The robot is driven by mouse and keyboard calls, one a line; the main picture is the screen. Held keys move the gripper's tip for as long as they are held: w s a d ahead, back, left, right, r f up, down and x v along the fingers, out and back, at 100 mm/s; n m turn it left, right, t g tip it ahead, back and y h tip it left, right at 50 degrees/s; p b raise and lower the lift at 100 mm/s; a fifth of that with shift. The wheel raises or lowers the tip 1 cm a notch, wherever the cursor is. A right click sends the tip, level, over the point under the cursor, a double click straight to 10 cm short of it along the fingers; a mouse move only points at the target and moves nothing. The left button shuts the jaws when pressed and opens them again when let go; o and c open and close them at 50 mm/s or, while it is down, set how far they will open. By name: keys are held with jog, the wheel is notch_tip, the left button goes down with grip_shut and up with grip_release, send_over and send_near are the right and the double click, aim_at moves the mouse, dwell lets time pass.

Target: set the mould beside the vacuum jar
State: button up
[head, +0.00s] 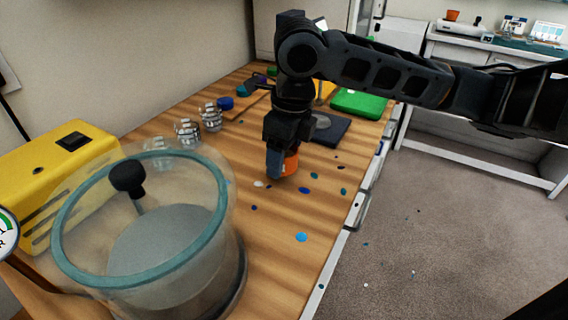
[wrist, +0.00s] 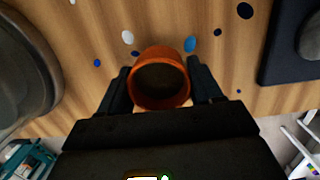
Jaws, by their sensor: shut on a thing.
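The orange mould (head: 291,162) is a small round cup, held between the fingers of my gripper (head: 280,165). In the wrist view the mould (wrist: 160,80) is seen from above with a dark inside, and my gripper (wrist: 160,88) has a finger on each side of it. The vacuum jar (head: 150,225) is a large clear cylinder with a teal rim and a black knob, at the near left of the bench. The gripper and mould are apart from it, to its right and farther back. Whether the mould touches the bench I cannot tell.
Several glass jars (head: 187,132) stand along the wall side. A dark pad (head: 330,130) and a green mat (head: 357,104) lie beyond the gripper. The wooden bench (head: 270,240) between jar and front edge holds only resin spots.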

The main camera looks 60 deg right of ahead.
aim_at(284, 167)
jog(key=shift+f, duration=1.45)
jog(key=shift+f, duration=0.1)
jog(key=shift+f, duration=0.15)
jog(key=o, duration=1.1)
jog(key=r, duration=0.4)
jog(key=s+r, duration=0.1)
jog(key=r, duration=0.7)
jog(key=shift+s+r, duration=0.2)
jog(key=shift+s, duration=0.05)
